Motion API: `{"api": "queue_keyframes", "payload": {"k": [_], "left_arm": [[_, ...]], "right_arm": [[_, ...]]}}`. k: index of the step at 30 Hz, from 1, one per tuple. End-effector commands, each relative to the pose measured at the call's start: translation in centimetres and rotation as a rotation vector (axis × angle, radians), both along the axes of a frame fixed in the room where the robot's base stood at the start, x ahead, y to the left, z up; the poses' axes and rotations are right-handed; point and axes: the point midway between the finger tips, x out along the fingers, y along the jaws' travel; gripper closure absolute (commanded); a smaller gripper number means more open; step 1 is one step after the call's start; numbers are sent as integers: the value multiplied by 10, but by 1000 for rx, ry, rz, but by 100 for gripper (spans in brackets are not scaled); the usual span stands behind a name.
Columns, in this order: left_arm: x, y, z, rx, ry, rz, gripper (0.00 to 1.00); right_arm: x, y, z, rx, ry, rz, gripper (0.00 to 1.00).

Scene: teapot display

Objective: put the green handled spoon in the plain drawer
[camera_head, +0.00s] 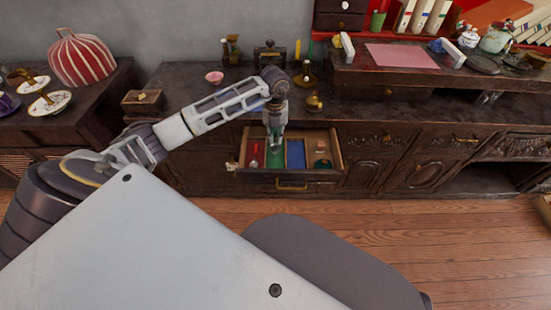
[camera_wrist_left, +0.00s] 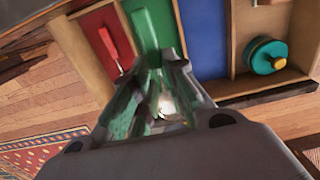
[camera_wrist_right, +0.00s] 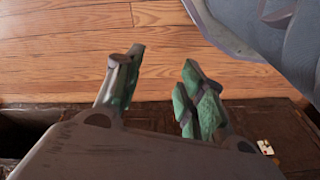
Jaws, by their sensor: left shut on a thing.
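My left gripper (camera_head: 276,143) points down over the open drawer (camera_head: 285,183), at its green-lined compartment (camera_head: 276,157). In the left wrist view its fingers (camera_wrist_left: 160,75) are shut on a thin thing with a shiny bright part (camera_wrist_left: 168,106), seemingly the green handled spoon. A red-handled thing (camera_wrist_left: 110,45) lies in the red-lined compartment. The rightmost compartment is bare wood and holds a teal and yellow round thing (camera_wrist_left: 265,55). My right gripper (camera_wrist_right: 160,75) is open and empty above the floor.
The dark cabinet top (camera_head: 200,95) carries a pink bowl (camera_head: 214,77), brass pieces (camera_head: 314,102) and a small box (camera_head: 143,100). A raised shelf with a pink mat (camera_head: 401,56) stands at the right. The wooden floor (camera_head: 470,240) in front is clear.

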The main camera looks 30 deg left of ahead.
Motion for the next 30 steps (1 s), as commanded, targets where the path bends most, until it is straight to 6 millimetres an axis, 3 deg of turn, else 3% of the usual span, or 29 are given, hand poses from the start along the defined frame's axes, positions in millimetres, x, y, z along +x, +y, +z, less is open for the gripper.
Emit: {"api": "queue_keyframes", "payload": {"k": [7, 19, 30], "left_arm": [[0, 0, -10, -1, 2, -1, 100], [0, -1, -59, -1, 1, -1, 100], [0, 0, -63, 0, 0, -2, 100]], "right_arm": [[1, 1, 2, 2, -5, 0, 60], [5, 4, 14, 16, -30, 1, 60], [2, 4, 19, 18, -32, 2, 60]]}}
